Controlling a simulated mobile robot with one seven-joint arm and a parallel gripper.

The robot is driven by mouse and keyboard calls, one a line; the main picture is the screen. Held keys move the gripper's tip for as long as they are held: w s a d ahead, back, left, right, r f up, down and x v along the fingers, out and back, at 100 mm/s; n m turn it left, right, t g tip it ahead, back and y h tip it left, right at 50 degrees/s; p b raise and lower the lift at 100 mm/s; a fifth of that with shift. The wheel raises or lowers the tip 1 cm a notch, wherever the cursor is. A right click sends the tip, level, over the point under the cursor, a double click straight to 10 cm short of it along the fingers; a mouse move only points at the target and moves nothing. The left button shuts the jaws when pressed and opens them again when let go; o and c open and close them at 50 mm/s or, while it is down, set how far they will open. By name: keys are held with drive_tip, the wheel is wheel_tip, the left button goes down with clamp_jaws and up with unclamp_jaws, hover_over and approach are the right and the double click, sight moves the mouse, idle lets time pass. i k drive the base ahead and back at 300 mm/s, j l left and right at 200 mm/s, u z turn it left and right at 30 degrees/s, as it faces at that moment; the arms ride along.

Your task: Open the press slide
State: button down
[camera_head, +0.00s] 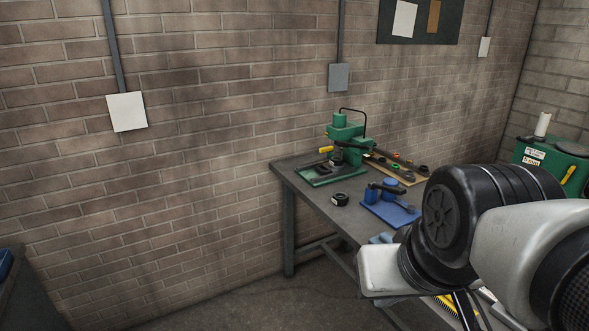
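A green bench press (347,130) stands at the far end of the grey workbench, by the brick wall. A black loop handle rises from its top, and a yellow-tipped part (327,149) sticks out to its left. A flat green base plate (318,178) with dark parts on it lies at its foot. The press is too small here to tell which part is the slide or how it stands. My arm fills the lower right, well apart from the press. The pale end of my arm (385,271) shows over the bench's near part; no fingertips can be made out.
The workbench (300,182) also holds a small black round object (340,199), a blue tool on a blue mat (392,205), and a wooden board with several coloured rings (398,171). A green cabinet (550,160) stands at right. The floor left of the bench is clear.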

sight(329, 168)
drive_tip(key=i+j, duration=0.15)
drive_tip(key=i, duration=0.35)
drive_tip(key=i+j+z, duration=0.1)
drive_tip(key=i, duration=0.4)
drive_tip(key=i+j+z, duration=0.1)
drive_tip(key=i+j, duration=0.15)
drive_tip(key=i, duration=0.25)
drive_tip(key=i+j, duration=0.2)
drive_tip(key=i, duration=0.3)
drive_tip(key=i+j+z, duration=0.1)
drive_tip(key=i+j, duration=0.15)
drive_tip(key=i, duration=0.25)
drive_tip(key=i+j, duration=0.25)
drive_tip(key=i, duration=0.25)
drive_tip(key=z, duration=0.05)
